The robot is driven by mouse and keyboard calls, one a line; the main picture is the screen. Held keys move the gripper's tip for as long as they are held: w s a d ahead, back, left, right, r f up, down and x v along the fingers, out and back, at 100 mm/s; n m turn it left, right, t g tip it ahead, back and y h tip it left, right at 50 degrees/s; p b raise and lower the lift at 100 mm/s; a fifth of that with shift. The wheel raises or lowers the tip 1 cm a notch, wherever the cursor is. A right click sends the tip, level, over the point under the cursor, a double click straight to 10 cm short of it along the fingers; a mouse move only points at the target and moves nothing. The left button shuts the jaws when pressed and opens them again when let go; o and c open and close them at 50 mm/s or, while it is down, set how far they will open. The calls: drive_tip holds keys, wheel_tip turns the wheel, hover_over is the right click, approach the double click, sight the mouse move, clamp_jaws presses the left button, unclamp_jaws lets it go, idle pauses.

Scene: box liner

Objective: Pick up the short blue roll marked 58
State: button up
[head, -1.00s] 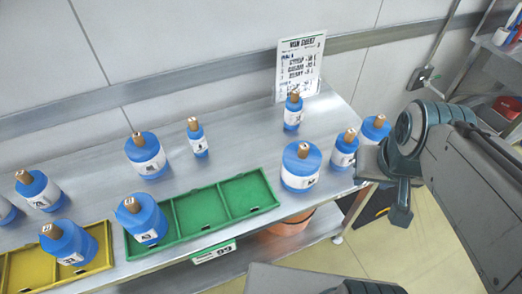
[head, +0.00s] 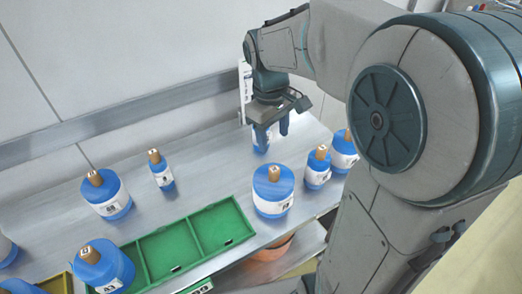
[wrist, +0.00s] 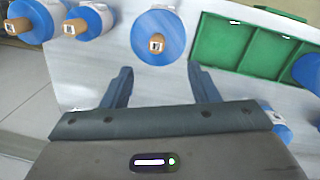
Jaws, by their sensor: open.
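Several blue rolls with brown cores stand upright on the metal bench. I cannot surely read 58 on any label. My gripper (head: 272,128) is open, pointing down over the back right of the bench.
Two smaller rolls (head: 317,168) (head: 344,150) stand to the right. A wide roll (head: 107,197) and a slim roll (head: 162,172) stand to the left. A green divided tray (head: 240,215) lies along the front edge, with a roll (head: 100,268) at its left end.

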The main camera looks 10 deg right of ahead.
sight(274, 168)
drive_tip(key=shift+n+g, duration=0.4)
drive_tip(key=shift+n, duration=0.4)
drive_tip(key=f, duration=0.3)
drive_tip(key=w+f, duration=0.1)
drive_tip(key=f, duration=0.2)
drive_tip(key=w+f, duration=0.1)
drive_tip(key=f, duration=0.3)
drive_tip(key=shift+w+d+f, duration=0.1)
drive_tip(key=shift+d, duration=0.2)
drive_tip(key=shift+s+d+f+p, duration=0.1)
drive_tip(key=shift+f+p, duration=0.05)
drive_tip(key=shift+f, duration=0.7)
drive_tip(key=shift+s+d+f+p, duration=0.1)
drive_tip(key=shift+s+f+p, duration=0.05)
drive_tip(key=shift+f, duration=0.75)
drive_tip(key=shift+s+d+f+p, duration=0.1)
drive_tip(key=shift+f+p, duration=0.05)
drive_tip(key=shift+f, duration=0.7)
clamp_jaws()
drive_tip(key=shift+r, duration=0.1)
